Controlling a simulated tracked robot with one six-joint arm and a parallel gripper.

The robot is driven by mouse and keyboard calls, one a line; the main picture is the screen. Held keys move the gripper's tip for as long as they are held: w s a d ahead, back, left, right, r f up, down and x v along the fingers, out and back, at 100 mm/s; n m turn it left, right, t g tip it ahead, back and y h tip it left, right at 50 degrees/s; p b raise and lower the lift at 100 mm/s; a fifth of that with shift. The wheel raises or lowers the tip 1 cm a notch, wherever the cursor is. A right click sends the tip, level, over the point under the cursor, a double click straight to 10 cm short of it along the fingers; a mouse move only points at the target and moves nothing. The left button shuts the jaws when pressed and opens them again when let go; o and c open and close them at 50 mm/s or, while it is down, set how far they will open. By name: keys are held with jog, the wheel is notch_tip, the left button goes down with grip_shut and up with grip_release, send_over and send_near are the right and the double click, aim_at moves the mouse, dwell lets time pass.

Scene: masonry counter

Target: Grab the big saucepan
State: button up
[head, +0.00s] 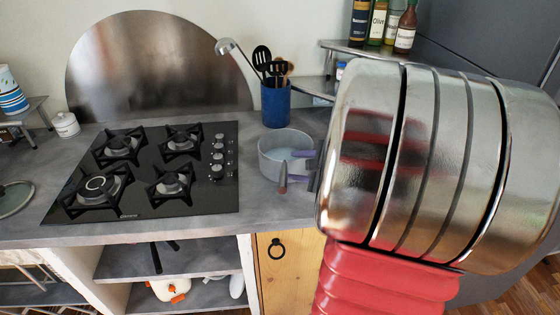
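A grey, round saucepan (272,158) stands upright on the counter, right of the hob. Its short handle (283,178) with a brownish end points toward the front. My gripper (299,166) is at the saucepan's front right side, reaching in from the right. Its two purple fingers show apart, close to the handle and the pan's wall. Whether they touch either cannot be told. My big metal and red arm links hide the gripper's base and the counter to the right.
A black four-burner hob (145,168) lies left of the saucepan. A blue utensil holder (276,104) with a ladle and spatulas stands behind it. Bottles (380,25) stand on a raised shelf at back right. A glass lid (14,198) lies at far left.

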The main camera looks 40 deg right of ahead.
jog(key=shift+w+f, duration=0.1)
jog(key=shift+x, duration=2.45)
jog(key=shift+f, duration=0.1)
jog(key=shift+c, duration=0.5)
grip_shut()
jog(key=shift+f, duration=0.1)
